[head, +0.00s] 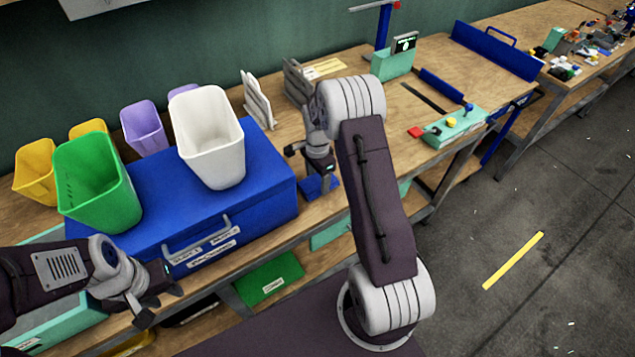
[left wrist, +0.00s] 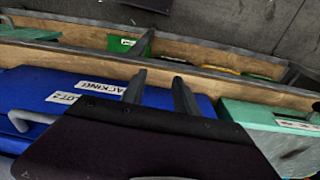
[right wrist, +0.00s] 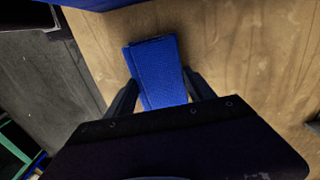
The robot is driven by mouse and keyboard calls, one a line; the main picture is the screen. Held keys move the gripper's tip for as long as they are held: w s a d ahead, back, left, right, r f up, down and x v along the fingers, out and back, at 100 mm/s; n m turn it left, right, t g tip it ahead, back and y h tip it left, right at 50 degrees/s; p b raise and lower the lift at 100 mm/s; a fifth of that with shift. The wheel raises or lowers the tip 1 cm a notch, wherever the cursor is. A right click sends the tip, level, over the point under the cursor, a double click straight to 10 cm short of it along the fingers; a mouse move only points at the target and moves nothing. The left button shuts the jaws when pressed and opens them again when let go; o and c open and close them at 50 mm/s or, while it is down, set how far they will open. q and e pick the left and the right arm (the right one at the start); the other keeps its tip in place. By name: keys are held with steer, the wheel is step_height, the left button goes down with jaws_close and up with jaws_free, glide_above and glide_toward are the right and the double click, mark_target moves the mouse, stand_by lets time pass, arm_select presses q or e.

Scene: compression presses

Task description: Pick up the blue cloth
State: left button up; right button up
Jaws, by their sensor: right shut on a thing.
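The blue cloth (head: 318,187) is a small folded blue piece at the front of the wooden bench, right of the big blue box. In the right wrist view the cloth (right wrist: 158,72) lies between the two fingers of my right gripper (right wrist: 160,95), which is shut on it. In the head view my right gripper (head: 318,172) points down at the cloth and partly hides it. Whether the cloth is clear of the bench top is hard to tell. My left gripper (head: 160,303) is empty, with its fingers apart, in front of the blue box; its fingers also show in the left wrist view (left wrist: 160,90).
The blue box (head: 270,185) carries a white bin (head: 210,140) and a green bin (head: 95,185). Yellow and purple bins stand behind. A teal button panel (head: 450,128) stands to the right. Bare wood (head: 290,125) lies behind the cloth.

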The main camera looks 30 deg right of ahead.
mark_target(318, 181)
step_height(318, 181, up, 4)
steer(key=shift+r, duration=0.2)
steer(key=s+d+r, duration=0.4)
steer(key=s+r, duration=0.2)
steer(key=s, duration=0.5)
steer(key=shift+r, duration=0.3)
